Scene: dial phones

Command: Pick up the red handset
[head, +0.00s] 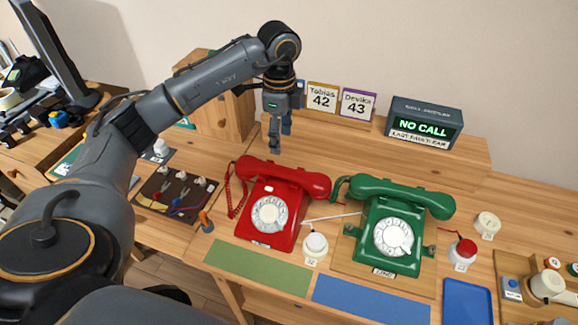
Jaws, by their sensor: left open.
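The red handset (283,177) lies across the top of the red dial phone (268,216) near the middle of the table. Its coiled red cord hangs at the left side of the phone. My left gripper (274,148) is open and points down, behind and above the left part of the red handset. It looks empty and apart from the handset. The green phone (393,245) with its green handset (401,195) on top stands to the right. My right gripper is not in view.
A sign reading NO CALL (424,122) and name cards (357,105) stand at the back. A dark board with wires (175,193) lies left of the red phone. Green (257,268) and blue (369,299) mats lie in front. A white-topped knob (315,247) stands between the phones.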

